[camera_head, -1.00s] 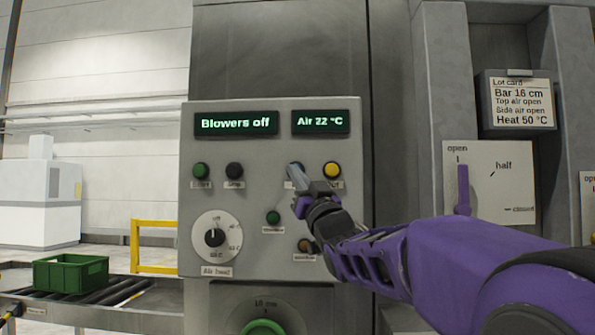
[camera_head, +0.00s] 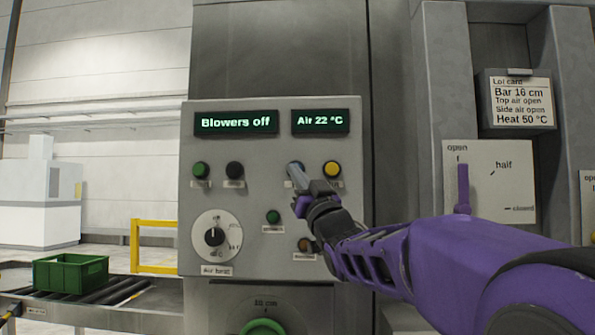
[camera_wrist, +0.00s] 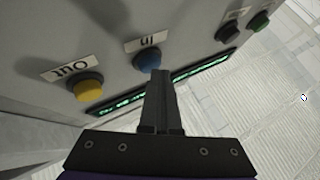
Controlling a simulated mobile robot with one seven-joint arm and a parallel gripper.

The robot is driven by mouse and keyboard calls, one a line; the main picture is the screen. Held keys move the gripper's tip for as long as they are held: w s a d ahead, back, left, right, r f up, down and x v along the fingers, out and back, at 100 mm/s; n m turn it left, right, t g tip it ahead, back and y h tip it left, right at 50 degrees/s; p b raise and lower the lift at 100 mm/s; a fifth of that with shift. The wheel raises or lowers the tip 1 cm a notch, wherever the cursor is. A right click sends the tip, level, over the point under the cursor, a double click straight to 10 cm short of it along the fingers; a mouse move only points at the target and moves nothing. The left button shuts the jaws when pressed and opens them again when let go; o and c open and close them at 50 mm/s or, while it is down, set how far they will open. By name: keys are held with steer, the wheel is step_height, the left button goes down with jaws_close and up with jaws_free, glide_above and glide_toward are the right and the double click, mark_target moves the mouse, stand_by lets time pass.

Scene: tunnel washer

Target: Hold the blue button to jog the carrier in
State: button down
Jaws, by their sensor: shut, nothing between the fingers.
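The blue button (camera_wrist: 147,60), labelled "In", shows in the wrist view just past my fingertips. The carrier itself cannot be made out in these frames.
The yellow "Out" button (camera_head: 332,169) is right beside the blue one. Green (camera_head: 201,171) and black (camera_head: 234,171) buttons sit to the left, a dial (camera_head: 214,236) below. The displays (camera_head: 236,122) read "Blowers off" and "Air 22 °C". A green crate (camera_head: 70,273) stands on rollers.

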steer(key=shift+s+b, duration=0.6)
steer(key=shift+s, duration=0.2)
steer(key=shift+s+f, duration=0.1)
steer(key=shift+s+a+b, duration=0.15)
steer(key=shift+s+b, duration=1.05)
steer(key=shift+s, duration=1.25)
